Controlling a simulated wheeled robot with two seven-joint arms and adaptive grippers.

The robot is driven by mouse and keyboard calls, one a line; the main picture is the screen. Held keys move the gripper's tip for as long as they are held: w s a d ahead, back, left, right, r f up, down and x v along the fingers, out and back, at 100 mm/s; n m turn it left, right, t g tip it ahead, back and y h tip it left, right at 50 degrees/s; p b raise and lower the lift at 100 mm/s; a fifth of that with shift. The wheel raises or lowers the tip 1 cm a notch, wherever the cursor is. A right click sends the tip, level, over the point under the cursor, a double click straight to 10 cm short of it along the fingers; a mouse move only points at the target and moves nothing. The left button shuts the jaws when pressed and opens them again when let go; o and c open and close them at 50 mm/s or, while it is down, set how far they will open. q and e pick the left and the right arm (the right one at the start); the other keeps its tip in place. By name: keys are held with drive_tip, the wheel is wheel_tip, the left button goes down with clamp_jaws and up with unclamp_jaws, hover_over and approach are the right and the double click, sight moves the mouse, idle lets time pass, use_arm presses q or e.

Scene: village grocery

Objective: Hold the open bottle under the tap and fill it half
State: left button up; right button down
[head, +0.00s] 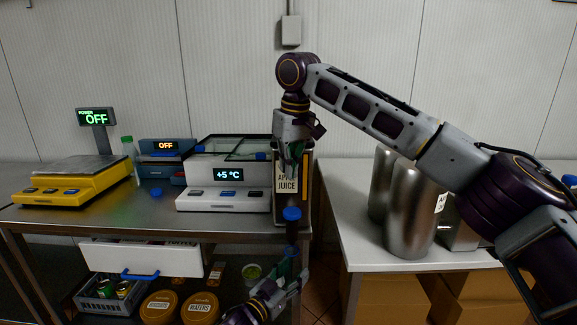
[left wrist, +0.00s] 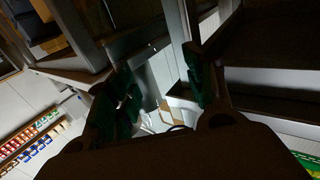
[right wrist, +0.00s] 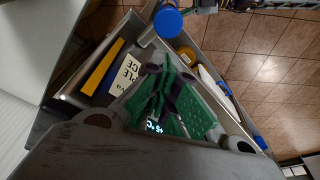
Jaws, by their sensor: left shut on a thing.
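The steel dispenser labelled apple juice (head: 307,190) stands at the right end of the steel counter. Its blue-topped tap (head: 292,214) sticks out at the front; it also shows in the right wrist view (right wrist: 167,22). My left gripper (head: 289,264) is below the tap, under counter height, and is shut on the bottle. The bottle is see-through and barely visible between the fingers, so its level and exact alignment with the spout cannot be told. My right gripper (head: 291,165) points down in front of the dispenser, above the tap; its fingers look closed together and empty.
A white +5 °C cooler (head: 225,197), a yellow scale (head: 75,180) and a small blue cap (head: 157,192) are on the counter (head: 140,222). Steel canisters (head: 412,215) stand on the right-hand table (head: 345,215). Round tubs (head: 200,308) are below.

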drive_tip(key=shift+f, duration=0.25)
idle(0.3)
drive_tip(key=shift+f, duration=3.65)
drive_tip(key=shift+r+p, duration=0.7)
drive_tip(key=shift+f, duration=1.2)
idle(1.9)
